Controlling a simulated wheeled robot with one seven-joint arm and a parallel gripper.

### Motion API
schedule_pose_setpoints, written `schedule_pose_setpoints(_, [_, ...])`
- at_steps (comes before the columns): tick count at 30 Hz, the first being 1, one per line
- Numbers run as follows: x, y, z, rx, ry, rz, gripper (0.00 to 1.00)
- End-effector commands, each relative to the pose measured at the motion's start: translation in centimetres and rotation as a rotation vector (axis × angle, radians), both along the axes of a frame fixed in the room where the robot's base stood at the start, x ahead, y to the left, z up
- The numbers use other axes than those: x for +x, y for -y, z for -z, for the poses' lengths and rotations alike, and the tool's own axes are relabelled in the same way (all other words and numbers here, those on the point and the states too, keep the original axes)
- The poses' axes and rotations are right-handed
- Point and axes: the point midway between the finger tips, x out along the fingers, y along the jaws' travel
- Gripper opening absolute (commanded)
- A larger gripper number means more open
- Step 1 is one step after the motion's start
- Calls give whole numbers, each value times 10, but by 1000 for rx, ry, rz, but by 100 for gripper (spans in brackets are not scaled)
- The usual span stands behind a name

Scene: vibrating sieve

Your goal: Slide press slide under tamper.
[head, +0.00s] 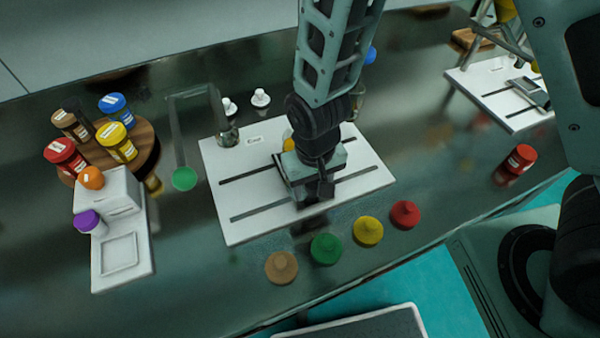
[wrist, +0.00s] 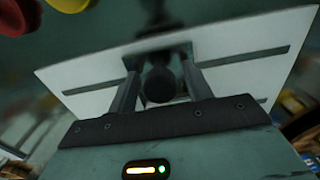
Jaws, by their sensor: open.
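A white board (head: 235,215) with two dark slots lies on the counter in the middle of the head view; it also fills much of the wrist view (wrist: 90,80). My gripper (head: 318,190) is low over this board. In the wrist view its two fingers (wrist: 165,88) are apart, on either side of a dark round knob (wrist: 160,84). I cannot tell whether they touch it. A grey block behind the knob looks like the press slide, mostly hidden by my gripper. I cannot identify the tamper; my arm covers part of the board.
Coloured knobs, including a green one (head: 326,248) and a red one (head: 405,214), line the board's front. A round wooden stand (head: 146,150) with jars and a white block (head: 110,190) are at left. A second slotted board (head: 490,85) is at right, near a red jar (head: 521,158).

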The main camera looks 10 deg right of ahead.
Motion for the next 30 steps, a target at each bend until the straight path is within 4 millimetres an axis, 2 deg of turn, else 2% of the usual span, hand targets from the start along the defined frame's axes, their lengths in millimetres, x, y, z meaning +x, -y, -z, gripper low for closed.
schedule_pose_setpoints(14, [0,1,0,0,0,0,51])
schedule_pose_setpoints(30, [6,30,0,0,0,2,51])
